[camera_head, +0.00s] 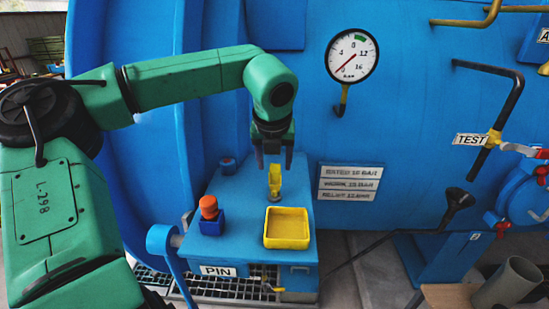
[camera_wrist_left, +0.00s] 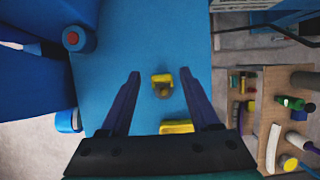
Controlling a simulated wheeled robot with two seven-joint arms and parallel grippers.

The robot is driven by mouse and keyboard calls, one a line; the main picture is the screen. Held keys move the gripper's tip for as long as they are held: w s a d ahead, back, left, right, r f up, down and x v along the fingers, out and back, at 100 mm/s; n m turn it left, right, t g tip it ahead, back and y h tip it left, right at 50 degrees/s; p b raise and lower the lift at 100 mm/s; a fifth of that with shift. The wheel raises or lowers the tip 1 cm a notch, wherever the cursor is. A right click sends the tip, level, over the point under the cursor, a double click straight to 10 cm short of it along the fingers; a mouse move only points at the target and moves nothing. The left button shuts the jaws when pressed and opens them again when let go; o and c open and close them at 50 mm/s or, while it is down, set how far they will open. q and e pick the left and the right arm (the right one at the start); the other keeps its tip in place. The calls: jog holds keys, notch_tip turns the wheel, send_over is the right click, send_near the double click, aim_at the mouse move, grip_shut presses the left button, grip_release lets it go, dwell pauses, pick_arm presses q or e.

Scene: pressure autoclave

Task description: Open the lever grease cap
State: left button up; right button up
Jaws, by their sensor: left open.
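A small yellow fitting (camera_head: 274,182), apparently the lever grease cap, stands on top of the blue box (camera_head: 240,200). In the left wrist view the yellow fitting (camera_wrist_left: 162,79) has a brownish round centre. My left gripper (camera_head: 274,162) points straight down above it, fingers apart and empty. In the left wrist view the fitting lies between and slightly beyond the fingers of the left gripper (camera_wrist_left: 161,73). Contact is not visible. Whether the cap is open or shut is too small to tell. My right gripper is not in view.
A yellow tray (camera_head: 287,243) sits on the box in front of the fitting. An orange-topped blue knob (camera_head: 209,208) stands to its left. Behind are the blue vessel wall and a gauge (camera_head: 352,55). A black-handled lever (camera_head: 455,205) stands at the right.

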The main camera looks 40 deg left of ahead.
pick_arm(q)
jog(key=shift+c, duration=1.2)
jog(key=shift+w+d, duration=0.1)
grip_shut()
jog(key=shift+w+a+r+g+p, duration=0.2)
jog(key=shift+g+p, duration=0.1)
jog(key=shift+p, duration=0.45)
jog(key=g+h+p, duration=0.1)
jog(key=p, duration=0.1)
jog(key=w+a+g+h+p, duration=0.1)
jog(key=w+g+h+p, duration=0.1)
jog(key=p, duration=0.1)
jog(key=shift+a+f+g+p, duration=0.25)
jog(key=shift+f+g+p, duration=0.05)
jog(key=shift+f, duration=0.1)
jog(key=shift+w+a+f+g+h+p, duration=0.2)
jog(key=shift+f+g+h+p, duration=0.1)
jog(key=shift+g+h+p, duration=0.2)
jog(key=shift+w+a+f+g+h+p, duration=0.2)
jog(key=shift+w+f+g+h+p, duration=0.15)
jog(key=shift+f+g+h+p, duration=0.35)
jog(key=shift+r, duration=0.15)
jog(key=shift+o, duration=1.2)
grip_release()
